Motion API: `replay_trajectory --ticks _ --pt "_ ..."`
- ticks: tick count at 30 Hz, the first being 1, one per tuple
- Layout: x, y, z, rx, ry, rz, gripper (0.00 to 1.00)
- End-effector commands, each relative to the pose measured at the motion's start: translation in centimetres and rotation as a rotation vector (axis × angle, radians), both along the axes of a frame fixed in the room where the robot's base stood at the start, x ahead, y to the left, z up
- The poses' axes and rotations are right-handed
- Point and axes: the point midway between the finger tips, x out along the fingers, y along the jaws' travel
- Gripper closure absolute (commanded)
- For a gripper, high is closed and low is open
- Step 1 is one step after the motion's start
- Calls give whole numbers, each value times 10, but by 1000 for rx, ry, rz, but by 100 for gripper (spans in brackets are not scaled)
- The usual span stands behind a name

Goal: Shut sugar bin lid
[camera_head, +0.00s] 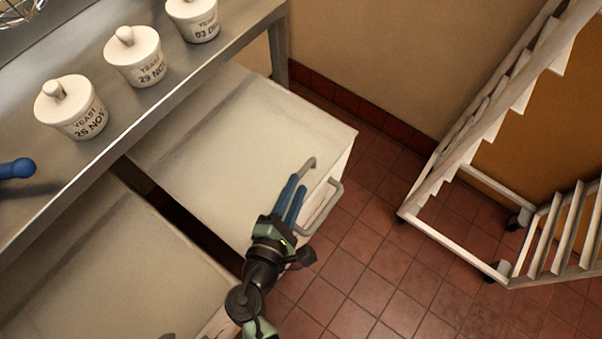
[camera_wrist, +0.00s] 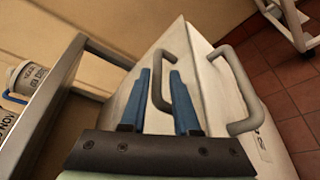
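The sugar bin's pale lid (camera_head: 235,145) lies under the steel table's edge and shows as a broad flat panel. No clear gap under it shows from these angles. A grey lid handle (camera_head: 308,165) stands near its front edge, and it also shows in the wrist view (camera_wrist: 158,72). A second grey handle (camera_head: 325,212) is on the bin's front face (camera_wrist: 212,75). My gripper (camera_head: 295,188) is over the front of the lid, with its blue fingers apart. In the wrist view, part of the lid handle shows between the fingers (camera_wrist: 160,75); contact cannot be told.
A steel table (camera_head: 165,92) carries several white lidded pots (camera_head: 137,58). A second pale bin (camera_head: 110,265) stands at lower left, across a dark gap. A white wheeled rack (camera_head: 465,255) stands on the right. Tiled floor (camera_head: 375,265) is clear between bin and rack.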

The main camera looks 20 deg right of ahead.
Motion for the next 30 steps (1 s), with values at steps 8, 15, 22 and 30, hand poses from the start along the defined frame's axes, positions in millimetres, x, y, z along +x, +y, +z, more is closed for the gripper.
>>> replay_trajectory --ticks 8,15,22,30 --pt "-48 34 13 1 2 0 70" --pt "-67 48 18 1 0 -2 70" --pt "-69 49 19 0 -1 -3 70" --pt "-68 49 19 0 -1 -3 70"
